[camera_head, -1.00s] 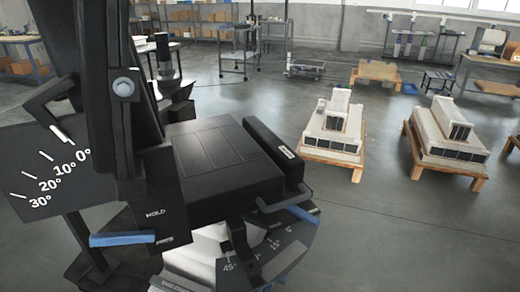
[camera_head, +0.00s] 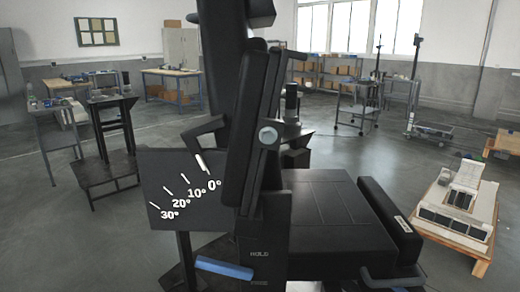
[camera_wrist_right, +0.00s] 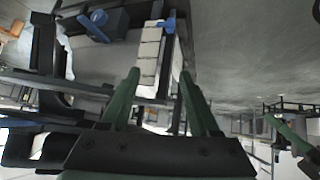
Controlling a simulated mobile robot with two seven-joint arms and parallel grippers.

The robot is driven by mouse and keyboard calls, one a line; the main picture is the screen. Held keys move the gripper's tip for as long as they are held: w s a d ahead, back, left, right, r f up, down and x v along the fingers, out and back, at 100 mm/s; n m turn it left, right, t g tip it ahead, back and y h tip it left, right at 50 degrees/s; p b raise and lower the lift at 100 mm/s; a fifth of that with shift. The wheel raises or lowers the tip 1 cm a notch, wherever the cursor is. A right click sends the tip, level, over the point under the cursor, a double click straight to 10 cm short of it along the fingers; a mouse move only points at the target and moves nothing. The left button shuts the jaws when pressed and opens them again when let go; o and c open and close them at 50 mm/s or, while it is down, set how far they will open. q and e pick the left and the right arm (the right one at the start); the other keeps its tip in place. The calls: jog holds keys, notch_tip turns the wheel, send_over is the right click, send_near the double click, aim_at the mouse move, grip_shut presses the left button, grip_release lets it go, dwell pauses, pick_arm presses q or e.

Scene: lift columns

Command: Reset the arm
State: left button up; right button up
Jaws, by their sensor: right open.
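A black padded machine fills the middle of the head view, with a tall upright pad (camera_head: 255,150) and a flat seat (camera_head: 340,215). A dark angle plate (camera_head: 165,180) marked 0° to 30° is on its left side, with a white pointer (camera_head: 201,163) near 0°.
A pale stepped block on a wooden pallet (camera_head: 455,220) stands at the right. A dark stand (camera_head: 113,130) and workbenches (camera_head: 172,85) are at the left and back. Shelves (camera_head: 335,85) and a cart (camera_head: 357,110) stand behind. Grey floor (camera_head: 90,240) is open at front left.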

jog(key=w+a+r+m, duration=0.1)
jog(key=a+r+m, duration=0.15)
jog(key=a, duration=0.25)
pick_arm(q)
jog(key=s+a+r+p, duration=0.1)
jog(key=a+r+p, duration=0.2)
jog(key=r+p, duration=0.9)
jog(key=p, duration=0.4)
jog(key=shift+s+n+y, duration=0.25)
jog(key=shift+n+y, duration=0.15)
pick_arm(e)
jog(key=s+d+r, duration=0.1)
jog(key=d+r, duration=0.2)
jog(key=r, duration=0.7)
jog(key=shift+s+d+r+t, duration=0.15)
jog(key=shift+s+r+t, duration=0.15)
jog(key=shift+r+t, duration=0.1)
jog(key=shift+m, duration=0.25)
